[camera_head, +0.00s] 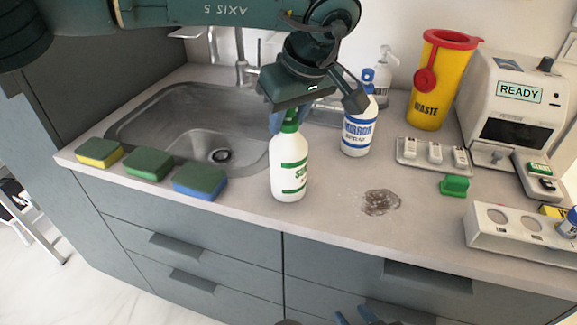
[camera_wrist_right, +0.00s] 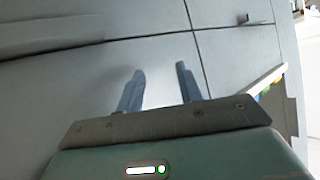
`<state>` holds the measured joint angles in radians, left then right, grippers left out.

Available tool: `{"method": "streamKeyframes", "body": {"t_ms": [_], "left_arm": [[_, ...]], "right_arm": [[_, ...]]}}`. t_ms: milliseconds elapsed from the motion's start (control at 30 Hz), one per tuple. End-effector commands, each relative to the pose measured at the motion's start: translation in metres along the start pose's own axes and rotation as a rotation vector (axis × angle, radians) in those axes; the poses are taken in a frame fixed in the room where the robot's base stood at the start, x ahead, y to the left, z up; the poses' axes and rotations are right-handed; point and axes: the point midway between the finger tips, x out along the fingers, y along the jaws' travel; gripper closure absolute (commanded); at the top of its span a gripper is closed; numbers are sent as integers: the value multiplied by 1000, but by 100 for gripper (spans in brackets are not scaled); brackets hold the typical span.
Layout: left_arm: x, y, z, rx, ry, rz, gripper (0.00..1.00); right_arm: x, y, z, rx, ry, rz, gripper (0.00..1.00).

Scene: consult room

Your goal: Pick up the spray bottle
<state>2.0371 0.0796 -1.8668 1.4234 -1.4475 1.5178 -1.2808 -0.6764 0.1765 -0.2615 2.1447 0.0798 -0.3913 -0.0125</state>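A white spray bottle with green label bands and a green head (camera_head: 289,168) stands upright on the counter, right of the sink. My left gripper (camera_head: 284,118) is above it, with blue fingers at its head. The gripper body hides part of the head, so I cannot tell whether the fingers are closed on it. A second spray bottle, white with a blue "MIRROR SPRAY" label (camera_head: 359,135), stands behind to the right, its top partly covered by the gripper. My right gripper (camera_wrist_right: 158,88) is open and empty in front of the drawers, low in the head view (camera_head: 355,315).
Several sponges (camera_head: 148,164) lie along the counter's front edge at left, before the sink (camera_head: 190,135). A brown stain (camera_head: 381,202) marks the counter right of the green bottle. A yellow waste bin (camera_head: 440,85), a white machine (camera_head: 512,100) and a holder (camera_head: 497,239) stand at right.

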Motion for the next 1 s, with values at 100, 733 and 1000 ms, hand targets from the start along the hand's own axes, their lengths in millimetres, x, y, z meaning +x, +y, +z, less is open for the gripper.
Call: {"method": "streamKeyframes", "body": {"t_ms": [100,733,1000], "left_arm": [[0,0,0,0,0,0,79],[0,0,0,0,0,0,100],[-4,0,-2,-2,2,3,100]], "right_arm": [[0,0,0,0,1,0,64],[0,0,-3,0,7,0,64],[0,0,-3,0,7,0,64]]}}
